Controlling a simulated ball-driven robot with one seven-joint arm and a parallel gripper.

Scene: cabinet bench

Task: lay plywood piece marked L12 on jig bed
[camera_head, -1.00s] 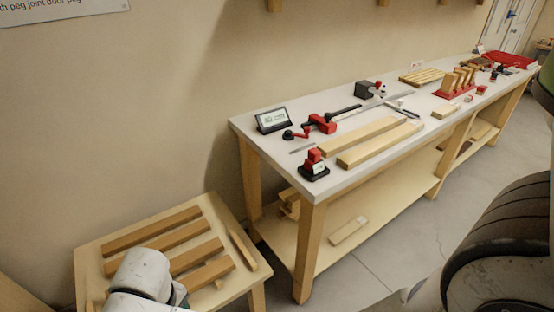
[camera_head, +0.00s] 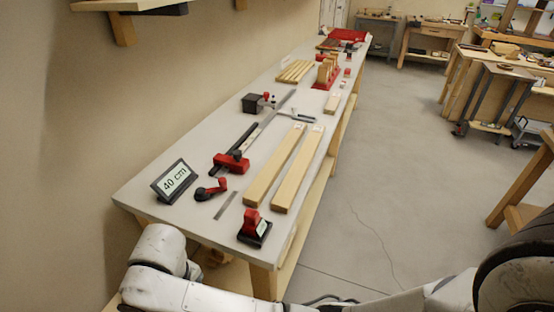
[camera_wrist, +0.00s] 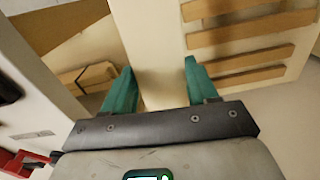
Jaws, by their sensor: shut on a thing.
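In the wrist view my gripper (camera_wrist: 158,72) has its two teal fingers on either side of a pale flat wooden piece (camera_wrist: 150,35). It is shut on this piece, which reaches away from the fingers toward the top of the picture. No L12 mark is readable on it. The gripper is out of sight in the head view; only my arm shows along the bottom. I cannot make out with certainty which thing is the jig bed.
The long bench (camera_head: 150,192) carries a "40 cm" display (camera_head: 174,180), a red clamp on a black rail (camera_head: 231,162), two long boards (camera_head: 274,168) and a red-and-black block (camera_head: 254,229). A slatted low table (camera_wrist: 285,75) shows in the wrist view. Open floor (camera_head: 375,200) lies right of the bench.

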